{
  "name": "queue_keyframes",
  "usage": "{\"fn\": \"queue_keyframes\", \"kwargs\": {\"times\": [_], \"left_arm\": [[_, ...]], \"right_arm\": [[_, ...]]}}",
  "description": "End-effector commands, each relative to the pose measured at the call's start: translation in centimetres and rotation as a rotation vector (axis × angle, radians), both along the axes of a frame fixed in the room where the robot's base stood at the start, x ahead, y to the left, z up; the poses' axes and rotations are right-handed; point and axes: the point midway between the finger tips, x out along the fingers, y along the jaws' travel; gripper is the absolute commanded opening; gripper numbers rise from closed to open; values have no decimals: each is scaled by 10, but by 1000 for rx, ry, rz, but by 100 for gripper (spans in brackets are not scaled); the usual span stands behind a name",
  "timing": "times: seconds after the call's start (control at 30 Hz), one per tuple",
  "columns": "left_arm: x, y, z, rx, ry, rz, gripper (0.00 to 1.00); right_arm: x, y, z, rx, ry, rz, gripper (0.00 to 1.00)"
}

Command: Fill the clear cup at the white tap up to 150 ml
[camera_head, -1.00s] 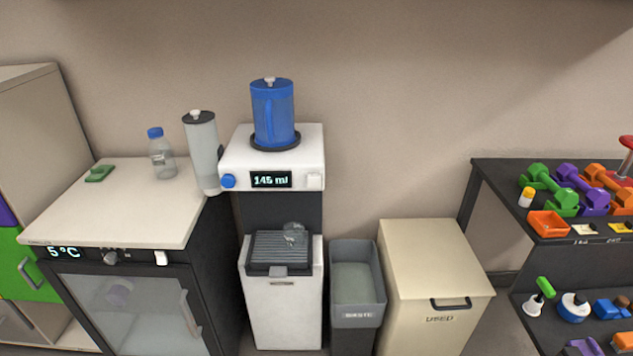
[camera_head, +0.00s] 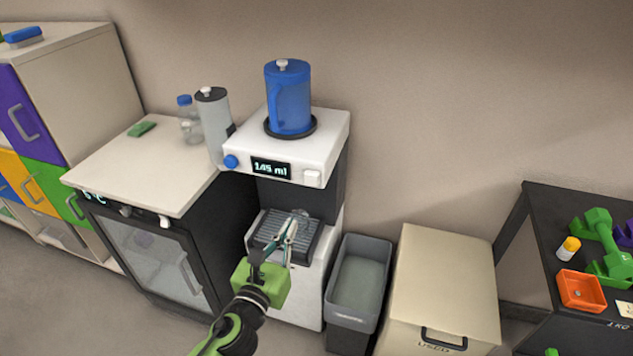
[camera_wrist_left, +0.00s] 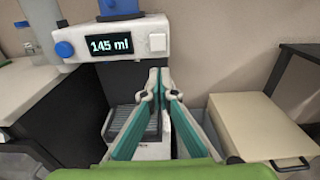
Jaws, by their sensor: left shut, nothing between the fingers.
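The white tap unit (camera_head: 325,135) stands at the centre, its display (camera_head: 270,168) reading 145 ml. It has a blue knob (camera_head: 230,161) at front left and a white button (camera_head: 313,178) at front right. A clear shape, probably the clear cup (camera_head: 300,214), shows on the dark drip grille, mostly hidden behind my fingers; I cannot read its level. My left gripper (camera_head: 290,228) is shut and empty in front of the grille, below the button. In the left wrist view the closed fingertips (camera_wrist_left: 158,78) are just below the white button (camera_wrist_left: 157,42). My right gripper is not in view.
A blue jug (camera_head: 290,100) stands on the tap unit. A grey bottle (camera_head: 214,125) and a clear bottle (camera_head: 188,120) are to its left on the fridge top (camera_head: 135,175). A grey bin (camera_head: 358,285) and a beige USED box (camera_head: 445,280) stand to the right.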

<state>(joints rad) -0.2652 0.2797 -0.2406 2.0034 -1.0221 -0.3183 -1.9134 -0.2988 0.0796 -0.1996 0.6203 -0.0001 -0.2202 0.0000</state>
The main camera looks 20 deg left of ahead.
Motion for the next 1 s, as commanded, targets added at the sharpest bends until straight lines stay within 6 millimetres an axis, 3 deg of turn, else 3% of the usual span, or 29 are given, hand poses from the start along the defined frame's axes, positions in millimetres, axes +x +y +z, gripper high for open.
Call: {"fn": "queue_keyframes", "kwargs": {"times": [0.37, 0.53, 1.0], "left_arm": [[0, -1, 7, 24, -14, -1, 0], [10, -1, 8, 21, -15, -1, 0], [98, -4, 9, 19, -15, 0, 0]], "right_arm": [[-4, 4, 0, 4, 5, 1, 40], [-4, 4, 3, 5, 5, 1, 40], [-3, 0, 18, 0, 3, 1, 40]]}}
